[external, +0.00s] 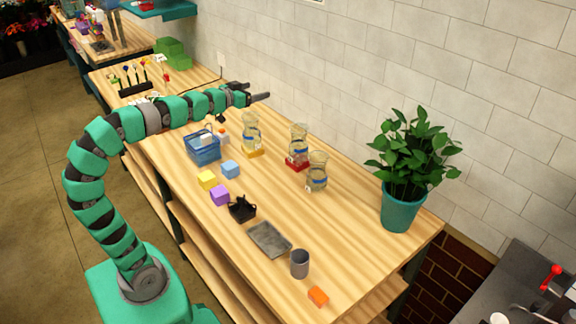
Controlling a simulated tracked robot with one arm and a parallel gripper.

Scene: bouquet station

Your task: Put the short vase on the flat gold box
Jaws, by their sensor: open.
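Three clear glass vases with blue bands stand in the middle of the wooden table. The nearest vase (317,172), which looks the shortest, stands on the bare tabletop. Another vase (298,142) stands at a flat red box (297,164). The farthest vase (252,132) stands at a flat gold box (254,153); I cannot tell for sure whether it rests on it or behind it. My gripper (258,91) is open and empty, above the table's far side near the wall, beyond and higher than the farthest vase.
A blue basket (204,147) with items stands left of the vases. Yellow (207,180), purple (220,195) and blue (230,169) cubes, a black holder (242,208), grey tray (269,239), grey cup (299,263) and orange block (318,296) lie nearer. A potted plant (402,205) stands right.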

